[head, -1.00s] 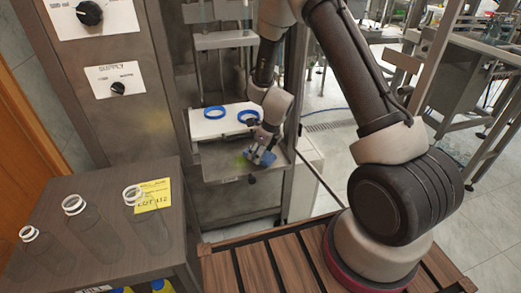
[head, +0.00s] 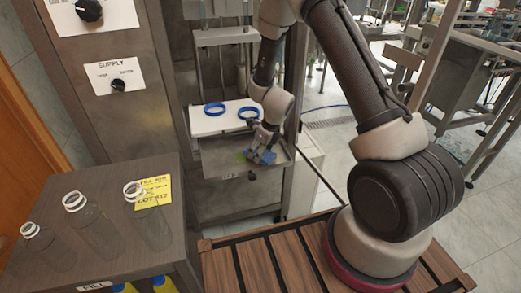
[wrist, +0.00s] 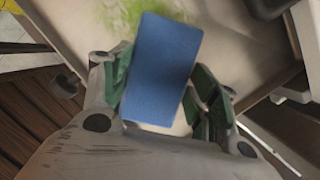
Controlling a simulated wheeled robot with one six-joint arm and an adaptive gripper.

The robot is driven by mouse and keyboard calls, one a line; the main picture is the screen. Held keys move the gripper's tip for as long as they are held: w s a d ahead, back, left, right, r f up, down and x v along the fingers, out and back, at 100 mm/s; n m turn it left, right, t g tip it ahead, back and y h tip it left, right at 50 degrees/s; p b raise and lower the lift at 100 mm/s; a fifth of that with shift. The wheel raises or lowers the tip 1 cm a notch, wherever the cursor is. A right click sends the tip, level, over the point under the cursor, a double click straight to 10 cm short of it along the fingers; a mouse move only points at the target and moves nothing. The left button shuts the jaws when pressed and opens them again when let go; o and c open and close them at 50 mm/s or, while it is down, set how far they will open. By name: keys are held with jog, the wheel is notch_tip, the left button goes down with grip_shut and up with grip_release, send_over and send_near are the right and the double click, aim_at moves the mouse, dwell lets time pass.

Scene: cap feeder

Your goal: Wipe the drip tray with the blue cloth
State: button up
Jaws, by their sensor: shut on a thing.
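The drip tray (head: 217,163) is a grey metal tray low in the machine, below a white shelf. A green smear (head: 241,156) shows on it, and also at the top of the wrist view (wrist: 140,14). My gripper (head: 263,152) is over the right part of the tray. It is shut on the blue cloth (wrist: 163,66), which looks like a flat blue rectangle between the green-padded fingers. The cloth also shows in the head view (head: 266,158), right beside the smear. I cannot tell whether the cloth touches the tray.
Two blue rings (head: 214,109) lie on the white shelf (head: 205,123) just above and behind the tray. The machine's metal posts stand on both sides. A dark cabinet (head: 100,245) with clear bottles (head: 90,225) and a yellow note (head: 153,192) stands at the left.

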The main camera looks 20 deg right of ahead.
aim_at(231, 163)
jog(key=shift+f, duration=0.55)
jog(key=shift+a+r, duration=0.15)
jog(key=shift+a, duration=5.5)
jog(key=shift+f, duration=0.25)
jog(key=shift+d, duration=0.15)
